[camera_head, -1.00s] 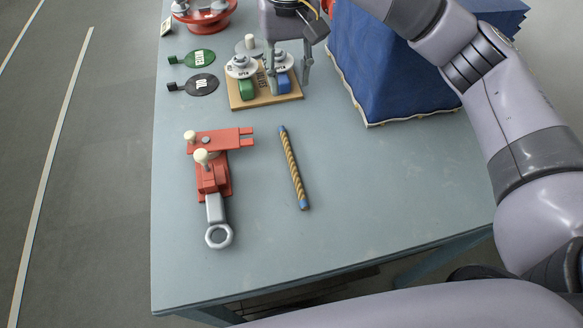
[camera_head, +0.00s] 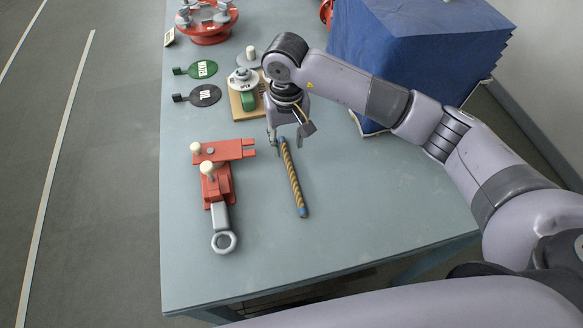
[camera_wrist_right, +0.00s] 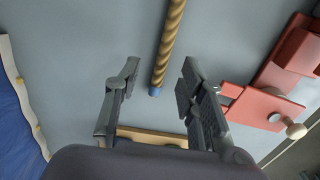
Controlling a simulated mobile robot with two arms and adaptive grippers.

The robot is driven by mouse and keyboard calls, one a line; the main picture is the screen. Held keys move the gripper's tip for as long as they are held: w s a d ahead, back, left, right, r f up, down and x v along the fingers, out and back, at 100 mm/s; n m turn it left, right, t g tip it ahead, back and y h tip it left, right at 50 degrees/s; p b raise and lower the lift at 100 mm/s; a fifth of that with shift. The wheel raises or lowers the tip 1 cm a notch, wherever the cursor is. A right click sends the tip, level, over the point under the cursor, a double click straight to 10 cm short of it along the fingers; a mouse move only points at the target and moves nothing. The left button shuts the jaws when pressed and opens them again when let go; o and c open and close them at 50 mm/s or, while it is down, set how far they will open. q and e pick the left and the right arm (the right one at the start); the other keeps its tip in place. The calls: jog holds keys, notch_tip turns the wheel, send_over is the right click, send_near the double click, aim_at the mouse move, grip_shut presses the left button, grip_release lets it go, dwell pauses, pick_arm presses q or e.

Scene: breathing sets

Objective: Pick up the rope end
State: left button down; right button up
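The rope end is a short tan twisted rope (camera_head: 292,175) with blue tips, lying on the grey-blue table right of the red clamp tool. In the right wrist view the rope (camera_wrist_right: 169,42) runs in from the top, and its blue tip (camera_wrist_right: 154,91) lies between the spread fingers. My right gripper (camera_head: 287,139) is over the rope's far end in the head view. In the wrist view the right gripper (camera_wrist_right: 157,88) is open, with a finger on each side of the tip and no visible contact. My left gripper is not in view.
A red clamp tool with a grey ring (camera_head: 217,190) lies left of the rope. A wooden board (camera_head: 237,107) with valve parts is behind the gripper, partly hidden. A blue draped block (camera_head: 420,50) stands at right. The front table area is clear.

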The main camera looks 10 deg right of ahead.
aim_at(286, 154)
jog(key=shift+s+a+f+p, duration=0.1)
jog(key=shift+f+p, duration=0.2)
jog(key=shift+f, duration=0.25)
jog(key=shift+s+a+f+p, duration=0.1)
jog(key=shift+f+p, duration=0.15)
jog(key=shift+f, duration=0.9)
jog(key=shift+c, duration=0.6)
grip_shut()
